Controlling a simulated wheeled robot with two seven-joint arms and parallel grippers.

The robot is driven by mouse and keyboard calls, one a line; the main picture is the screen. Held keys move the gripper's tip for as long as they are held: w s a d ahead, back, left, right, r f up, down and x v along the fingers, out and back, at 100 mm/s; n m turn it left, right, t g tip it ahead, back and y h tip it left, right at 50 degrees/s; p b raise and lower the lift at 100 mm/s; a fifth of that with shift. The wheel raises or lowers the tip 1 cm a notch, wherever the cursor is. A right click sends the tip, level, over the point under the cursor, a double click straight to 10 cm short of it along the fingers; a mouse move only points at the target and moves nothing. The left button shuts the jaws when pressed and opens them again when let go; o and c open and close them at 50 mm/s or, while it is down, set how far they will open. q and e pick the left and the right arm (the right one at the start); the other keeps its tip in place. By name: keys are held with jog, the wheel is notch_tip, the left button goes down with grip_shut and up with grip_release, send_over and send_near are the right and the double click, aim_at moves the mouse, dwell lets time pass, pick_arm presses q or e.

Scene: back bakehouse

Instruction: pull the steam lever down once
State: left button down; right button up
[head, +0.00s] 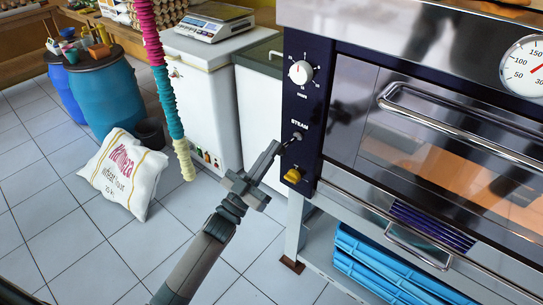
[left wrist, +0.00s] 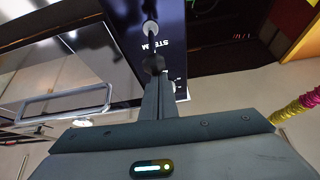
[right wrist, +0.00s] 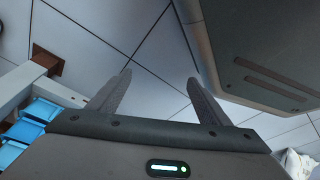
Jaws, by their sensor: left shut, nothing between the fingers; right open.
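The steam lever (head: 297,137) is a small dark lever on the oven's dark control panel (head: 318,105), just below the word STEAM. In the left wrist view its dark ball knob (left wrist: 154,64) sits at the end of a thin stem from a pale round base. My left gripper (head: 277,148) is shut and empty, its tips right at the lever's knob. I cannot tell whether they touch it. My right gripper (right wrist: 158,78) is open and empty, above the tiled floor and outside the head view.
A white dial (head: 300,73) is above the lever and a yellow knob (head: 292,176) below. The oven door handle (head: 390,97) juts out at right. Blue crates (head: 370,268) sit under the oven. A ribbed coloured hanging cord (head: 163,85) and flour sack (head: 122,172) are at left.

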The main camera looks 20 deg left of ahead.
notch_tip(320, 180, up, 18)
jog(key=w+a+b, duration=0.1)
jog(key=b, duration=0.6)
pick_arm(q)
notch_tip(320, 180, down, 5)
jog(key=t+h+b, duration=0.1)
jog(key=t+b, duration=0.1)
jog(key=b, duration=0.2)
jog(key=shift+w+t, duration=0.1)
jog(key=shift+t, duration=0.2)
pick_arm(e)
jog(key=w+a+t+y, duration=0.2)
jog(key=w+a+t, duration=0.1)
jog(key=w+a, duration=0.1)
jog(key=shift+a+r, duration=0.35)
jog(key=shift+a, duration=0.35)
